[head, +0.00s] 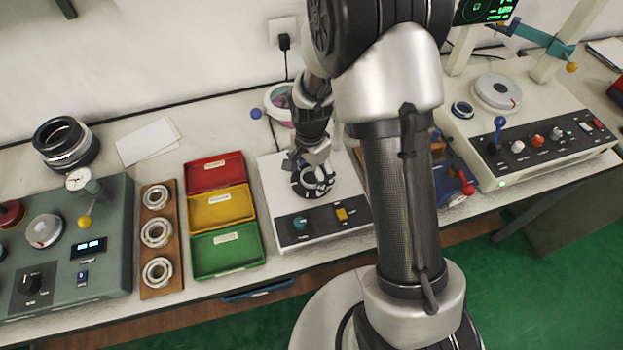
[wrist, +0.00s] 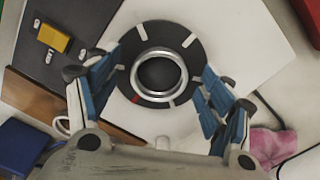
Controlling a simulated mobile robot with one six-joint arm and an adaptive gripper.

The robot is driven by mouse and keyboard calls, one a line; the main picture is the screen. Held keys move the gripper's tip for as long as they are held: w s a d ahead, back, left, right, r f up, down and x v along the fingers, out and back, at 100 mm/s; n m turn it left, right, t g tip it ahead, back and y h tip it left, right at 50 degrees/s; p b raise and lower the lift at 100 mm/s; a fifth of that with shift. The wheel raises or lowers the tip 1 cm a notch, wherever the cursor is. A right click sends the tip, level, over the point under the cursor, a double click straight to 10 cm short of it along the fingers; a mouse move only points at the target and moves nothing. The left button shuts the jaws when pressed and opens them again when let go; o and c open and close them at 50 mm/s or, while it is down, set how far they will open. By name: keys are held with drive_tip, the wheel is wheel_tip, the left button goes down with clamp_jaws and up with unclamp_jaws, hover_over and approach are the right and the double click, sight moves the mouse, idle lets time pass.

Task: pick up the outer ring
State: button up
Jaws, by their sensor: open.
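A shiny silver outer ring (wrist: 158,98) lies flat on a round black plate (wrist: 133,60) with pale radial marks and one red mark, in the wrist view. The plate sits on a white machine (head: 262,180), seen in the head view, where my gripper partly hides ring and plate. My gripper (head: 314,166) is over the plate, pointing down. In the wrist view my gripper (wrist: 160,74) is open, with one blue-padded finger on each side of the ring. The ring shows between the fingers and neither finger appears to touch it. The exact height gap is hard to tell.
Red (head: 215,160), yellow (head: 238,214) and green (head: 210,262) trays stand left of the machine. A wooden rack (head: 147,219) holds three bearings. A green-grey gauge device (head: 115,248) is far left. The machine's front panel (head: 296,239) has a knob and yellow switch.

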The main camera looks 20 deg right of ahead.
drive_tip(key=shift+r, duration=0.1)
drive_tip(key=shift+c, duration=0.3)
drive_tip(key=c, duration=1.2)
drive_tip(key=shift+r, duration=0.1)
drive_tip(key=shift+r+p, duration=5.3)
drive_tip(key=shift+r, duration=7.1)
